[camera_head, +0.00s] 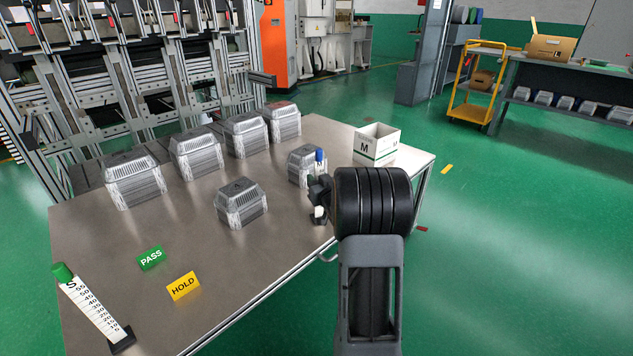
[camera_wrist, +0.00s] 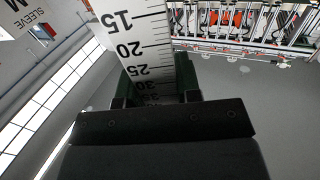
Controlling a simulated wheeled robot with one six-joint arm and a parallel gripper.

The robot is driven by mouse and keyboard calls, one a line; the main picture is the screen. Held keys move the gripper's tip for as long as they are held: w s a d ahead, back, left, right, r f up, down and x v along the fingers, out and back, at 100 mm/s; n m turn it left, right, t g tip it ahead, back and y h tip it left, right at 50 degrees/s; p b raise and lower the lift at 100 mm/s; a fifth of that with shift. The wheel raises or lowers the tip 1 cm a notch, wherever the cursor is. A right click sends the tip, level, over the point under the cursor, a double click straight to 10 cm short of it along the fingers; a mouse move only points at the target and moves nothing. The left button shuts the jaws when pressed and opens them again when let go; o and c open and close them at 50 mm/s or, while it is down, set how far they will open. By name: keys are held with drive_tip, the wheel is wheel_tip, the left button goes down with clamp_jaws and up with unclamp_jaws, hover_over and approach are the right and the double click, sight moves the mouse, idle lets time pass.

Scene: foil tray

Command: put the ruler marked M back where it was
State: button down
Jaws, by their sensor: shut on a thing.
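My gripper (camera_head: 319,190) is shut on the ruler marked M and holds it up near the table's right side. The ruler has a blue top (camera_head: 320,156) with an M just below it in the head view; my gripper hides its middle. In the wrist view its white scale (camera_wrist: 140,45) stands between the fingers (camera_wrist: 155,96), with marks from 15 to the 30s. A white box marked M (camera_head: 364,149) with a green stripe stands open-topped at the table's back right corner, beyond my gripper. Another ruler marked S (camera_head: 92,303), with a green top, stands tilted in a dark foot at the front left.
Several foil trays with clear lids stand on the table (camera_head: 215,265); one tray (camera_head: 301,166) is close behind the held ruler, another (camera_head: 241,203) to its left. My arm covers the table's right edge.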

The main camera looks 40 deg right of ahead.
drive_tip(key=shift+f, duration=0.15)
drive_tip(key=c, duration=0.8)
unclamp_jaws()
drive_tip(key=p+v, duration=0.2)
drive_tip(key=v, duration=0.9)
drive_tip(key=s+a+g, duration=0.1)
drive_tip(key=a+g, duration=0.6)
drive_tip(key=a, duration=0.3)
drive_tip(key=s+a+n+g+y, duration=0.2)
drive_tip(key=s+a+g, duration=0.6)
drive_tip(key=s+a, duration=0.6)
drive_tip(key=shift+s+a+y, duration=0.2)
drive_tip(key=shift+a+y, duration=0.3)
drive_tip(key=shift+y, duration=0.4)
